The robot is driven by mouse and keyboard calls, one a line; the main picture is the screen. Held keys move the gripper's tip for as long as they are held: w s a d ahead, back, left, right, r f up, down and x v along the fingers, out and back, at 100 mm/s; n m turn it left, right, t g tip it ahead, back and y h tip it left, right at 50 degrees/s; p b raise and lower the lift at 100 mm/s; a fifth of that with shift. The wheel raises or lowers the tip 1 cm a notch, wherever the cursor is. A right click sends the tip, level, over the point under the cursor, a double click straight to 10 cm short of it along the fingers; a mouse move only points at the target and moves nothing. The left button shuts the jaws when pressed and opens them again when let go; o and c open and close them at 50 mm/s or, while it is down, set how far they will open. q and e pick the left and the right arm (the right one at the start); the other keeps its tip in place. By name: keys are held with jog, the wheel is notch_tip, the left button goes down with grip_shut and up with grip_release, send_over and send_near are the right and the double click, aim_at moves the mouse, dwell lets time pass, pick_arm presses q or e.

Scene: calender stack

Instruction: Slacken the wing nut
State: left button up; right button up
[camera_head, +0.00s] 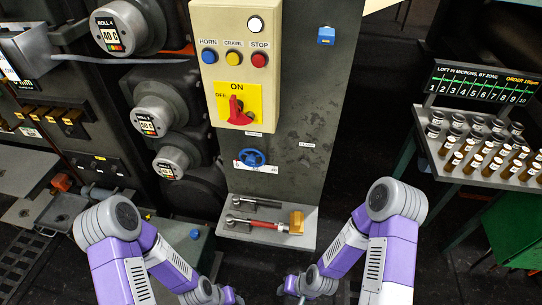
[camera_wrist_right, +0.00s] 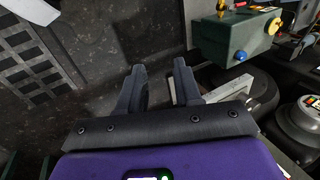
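A small yellow piece (camera_wrist_right: 273,25), possibly the wing nut, sits on a dark green box (camera_wrist_right: 222,38) at the upper right of the right wrist view. It is too small for me to be sure of its shape. A blue knob (camera_wrist_right: 241,56) is on the same box. My right gripper (camera_wrist_right: 160,72) is open, with nothing between its fingers, left of and apart from the box. A green box with a blue knob (camera_head: 194,234) is partly hidden behind my left arm.
A grey column carries a switch panel (camera_head: 236,60) and a blue handwheel (camera_head: 252,158). Tools with dark and red handles lie on its ledge (camera_head: 262,238). Grey rolls stand left. A rack of small bottles (camera_head: 480,140) stands right. Dark floor lies between column and rack.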

jog(key=w+a+r+m+t+y+b, duration=0.1)
jog(key=w+a+m+t+b, duration=0.25)
jog(key=w, duration=0.65)
jog(key=m+t+h+b, duration=0.4)
jog(key=m+t+h, duration=0.75)
jog(key=m, duration=0.75)
send_near(305, 161)
jog(key=t+y, duration=0.1)
jog(key=y, duration=0.1)
jog(key=b+x, duration=0.1)
jog(key=x, duration=0.6)
jog(key=shift+w+d+f+h+b, duration=0.25)
jog(key=shift+w+d+h+b, duration=0.05)
jog(key=shift+d+h, duration=0.15)
jog(key=shift+m, duration=0.25)
grip_shut()
